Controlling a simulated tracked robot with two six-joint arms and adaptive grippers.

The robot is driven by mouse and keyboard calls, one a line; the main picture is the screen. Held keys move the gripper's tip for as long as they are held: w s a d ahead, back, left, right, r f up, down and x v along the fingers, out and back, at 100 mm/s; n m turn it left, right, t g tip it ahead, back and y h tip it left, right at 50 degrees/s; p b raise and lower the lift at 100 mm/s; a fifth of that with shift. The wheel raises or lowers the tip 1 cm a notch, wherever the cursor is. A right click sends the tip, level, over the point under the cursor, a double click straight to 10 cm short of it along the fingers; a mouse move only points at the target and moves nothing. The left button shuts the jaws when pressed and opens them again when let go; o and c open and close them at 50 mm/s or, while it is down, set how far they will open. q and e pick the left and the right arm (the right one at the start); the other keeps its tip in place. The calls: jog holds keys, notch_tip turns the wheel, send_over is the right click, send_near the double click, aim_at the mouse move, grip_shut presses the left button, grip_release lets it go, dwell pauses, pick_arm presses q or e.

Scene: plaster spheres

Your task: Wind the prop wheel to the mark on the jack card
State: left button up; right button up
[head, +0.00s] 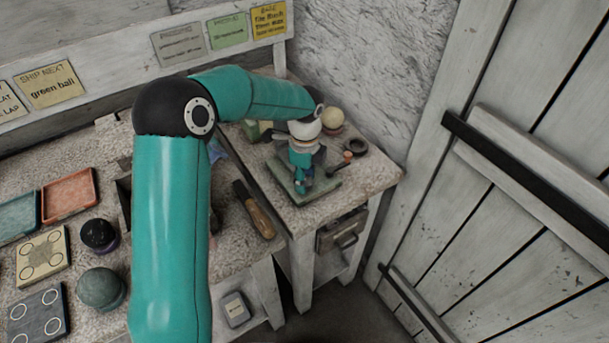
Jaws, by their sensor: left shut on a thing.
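My left arm reaches across the bench to the grey-green plate (328,190) near its right end. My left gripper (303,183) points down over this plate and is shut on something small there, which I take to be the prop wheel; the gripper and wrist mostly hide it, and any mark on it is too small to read. The jack card appears to be the yellow card (268,20) at the right end of the back rail, with a line that seems to read "The Mark". My right gripper is not in view.
A cream ball (332,118), a dark ring (356,147) and a small red-tipped piece (347,156) stand close by the gripper. A wooden-handled tool (254,210) lies left of the plate. Trays and dark balls (101,288) fill the left bench. A plank door (500,220) stands right.

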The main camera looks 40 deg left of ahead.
pick_arm(q)
jog(key=m, duration=0.3)
jog(key=m+p, duration=0.1)
jog(key=shift+w+r+m, duration=0.25)
jog(key=shift+m, duration=0.05)
jog(key=m+p, duration=0.2)
jog(key=m, duration=0.3)
jog(key=m+p, duration=0.1)
jog(key=m, duration=0.4)
jog(key=shift+p, duration=0.3)
jog(key=m+p, duration=0.1)
jog(key=m, duration=0.3)
jog(key=shift+m, duration=0.3)
jog(key=o, duration=0.9)
jog(key=shift+f, duration=0.1)
jog(key=shift+s+f, duration=0.1)
